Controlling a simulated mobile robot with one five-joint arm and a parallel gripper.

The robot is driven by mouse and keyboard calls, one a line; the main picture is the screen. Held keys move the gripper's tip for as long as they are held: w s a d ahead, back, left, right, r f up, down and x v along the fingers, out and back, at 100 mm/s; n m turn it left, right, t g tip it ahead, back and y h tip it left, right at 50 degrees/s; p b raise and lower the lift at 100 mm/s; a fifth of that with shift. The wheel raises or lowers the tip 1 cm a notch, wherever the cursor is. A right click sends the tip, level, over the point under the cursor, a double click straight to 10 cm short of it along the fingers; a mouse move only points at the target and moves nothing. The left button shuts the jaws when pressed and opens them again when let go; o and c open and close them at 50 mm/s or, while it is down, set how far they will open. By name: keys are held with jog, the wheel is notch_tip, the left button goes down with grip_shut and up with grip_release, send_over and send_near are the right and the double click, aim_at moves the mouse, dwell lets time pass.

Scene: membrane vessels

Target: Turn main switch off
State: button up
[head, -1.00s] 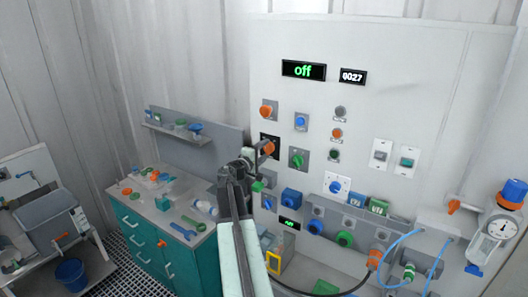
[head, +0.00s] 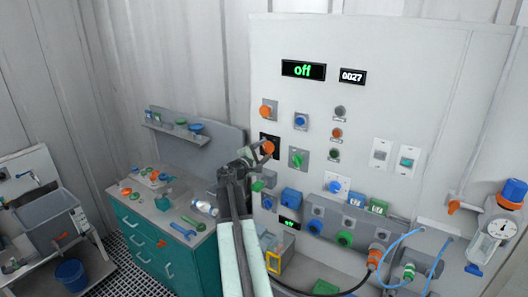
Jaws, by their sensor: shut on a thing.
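The switch with an orange knob (head: 268,148) on a black plate (head: 265,137) is on the left part of the light wall panel in the head view; I take it to be the main switch. My gripper (head: 264,147) is at this knob, its fingers shut on it and partly covering its left side. The knob's exact angle is hard to tell. My arm comes up from the bottom middle and hides the panel's lower left part.
Another orange knob (head: 266,111), a blue knob (head: 301,121) and a green knob (head: 297,160) sit close around the switch. A teal cabinet (head: 150,243) with tools on top stands to the left. Hoses and a gauge (head: 500,228) are at the right.

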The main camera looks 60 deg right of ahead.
jog(key=shift+w+r, duration=0.1)
jog(key=shift+r, duration=0.05)
jog(key=o, duration=1.3)
jog(key=shift+d, duration=0.1)
jog(key=shift+o, duration=0.2)
jog(key=a, duration=0.8)
